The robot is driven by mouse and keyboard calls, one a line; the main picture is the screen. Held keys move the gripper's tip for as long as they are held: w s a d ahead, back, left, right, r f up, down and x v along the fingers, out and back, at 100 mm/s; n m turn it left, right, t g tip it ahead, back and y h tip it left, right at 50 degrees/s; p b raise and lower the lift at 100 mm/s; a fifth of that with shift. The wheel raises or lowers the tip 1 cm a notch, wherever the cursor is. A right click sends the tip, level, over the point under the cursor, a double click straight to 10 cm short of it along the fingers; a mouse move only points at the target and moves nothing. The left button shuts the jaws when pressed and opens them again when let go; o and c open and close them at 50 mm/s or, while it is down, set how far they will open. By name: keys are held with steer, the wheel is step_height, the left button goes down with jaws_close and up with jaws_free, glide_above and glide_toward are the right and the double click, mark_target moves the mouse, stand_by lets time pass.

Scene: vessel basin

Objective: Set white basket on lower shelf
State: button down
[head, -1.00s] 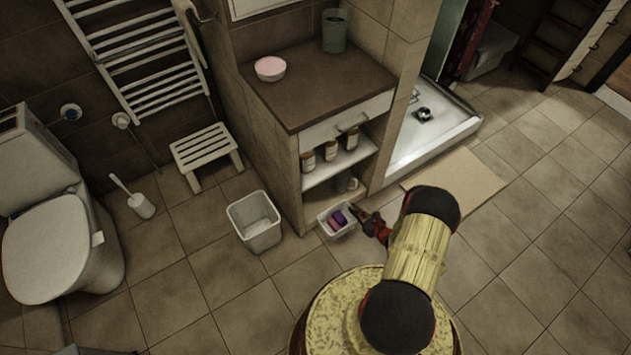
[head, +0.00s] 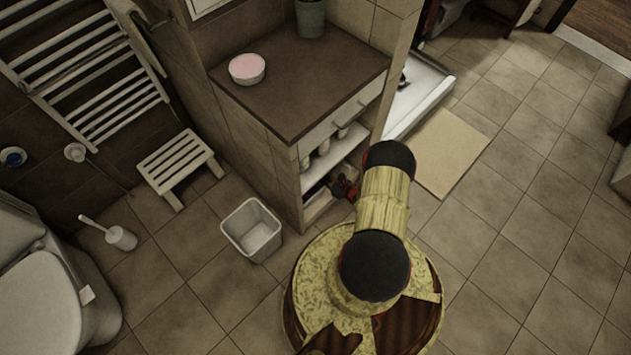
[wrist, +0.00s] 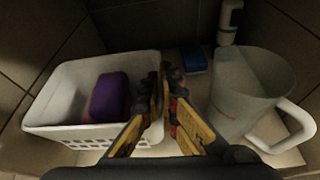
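The white basket (wrist: 90,131) has slotted sides and holds a purple thing (wrist: 110,97) and a pinkish one. In the wrist view it is at the left inside the lower shelf (wrist: 188,106), beside a side wall. My gripper (wrist: 165,88) is at the basket's right wall, its fingers close together with the rim seeming to be between them. Whether the basket's base rests fully on the shelf is hidden. In the head view my gripper (head: 341,187) reaches into the lower opening of the cabinet (head: 287,178), and the basket is mostly hidden.
A pale pitcher (wrist: 243,95) stands right of my gripper, with a blue item (wrist: 194,61) and a white bottle (wrist: 229,22) behind. Several jars stand on the shelf above. A white bin (head: 251,230) stands on the floor left of the cabinet.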

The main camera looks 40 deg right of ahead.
steer(key=shift+d+f+b, duration=0.1)
steer(key=shift+f+b, duration=1.1)
steer(key=shift+f, duration=1.7)
steer(key=shift+f, duration=0.15)
steer(key=c, duration=2)
jaws_free()
steer(key=shift+c, duration=0.2)
steer(key=p+v, duration=0.3)
steer(key=v, duration=0.9)
steer(key=shift+p, duration=0.35)
